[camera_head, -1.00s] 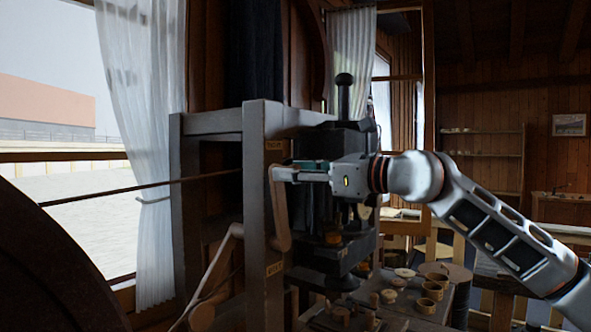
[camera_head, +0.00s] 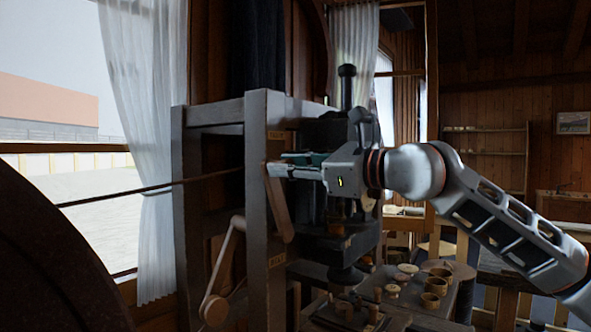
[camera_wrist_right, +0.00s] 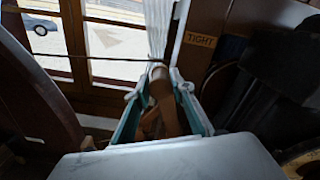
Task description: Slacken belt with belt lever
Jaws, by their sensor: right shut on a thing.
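The belt lever (camera_head: 279,208) is a light wooden bar on the front post of the dark wooden frame. My right gripper (camera_head: 269,168) is at its upper end, below the upper plate, and is shut on it. In the right wrist view the lever (camera_wrist_right: 163,97) stands between the two teal-lined fingers, and a plate reading TIGHT (camera_wrist_right: 199,40) is to its right. The belt (camera_head: 150,189) is a thin dark cord running from the large dark wheel at left into the frame. My left gripper is not in view.
A second wooden crank (camera_head: 222,262) hangs left of the post, with a round end at the bottom. Turned wooden cups and spools (camera_head: 433,285) stand on the bench at lower right. The dark wheel (camera_head: 50,270) fills the lower left.

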